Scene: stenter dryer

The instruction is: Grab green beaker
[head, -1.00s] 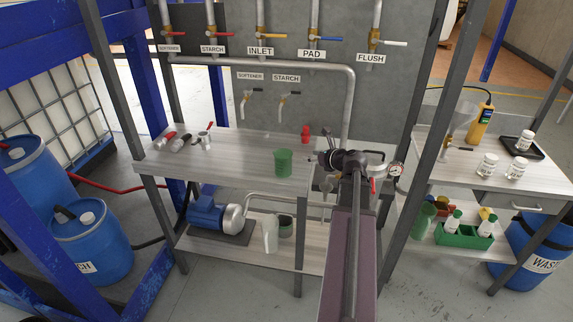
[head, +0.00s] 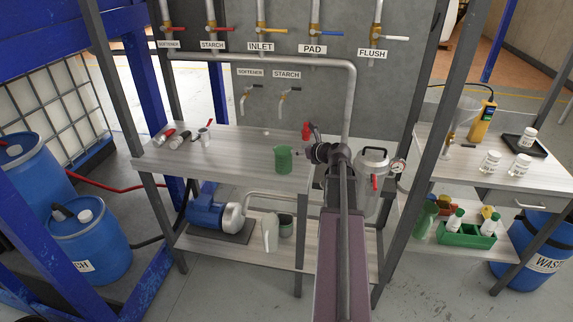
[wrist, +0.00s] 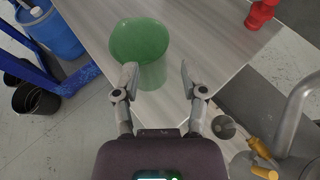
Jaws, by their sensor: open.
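The green beaker (head: 283,159) stands upright on the grey wood-look bench top, near its right end. In the wrist view the beaker (wrist: 141,45) is up and slightly left of the gap between my fingers. My gripper (wrist: 157,80) is open, and its left fingertip overlaps the beaker's lower part in the picture. Whether it touches cannot be told. In the head view my gripper (head: 305,152) is just right of the beaker, partly hidden by my arm. Nothing is between the fingers' tips except the beaker's near lower edge in the background.
A red item (head: 306,131) stands behind the beaker. Metal fittings (head: 183,138) lie at the bench's left. A metal vessel (head: 374,165) with a gauge is right of my arm. A pipe (head: 348,105) runs down behind. The bench middle is clear.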

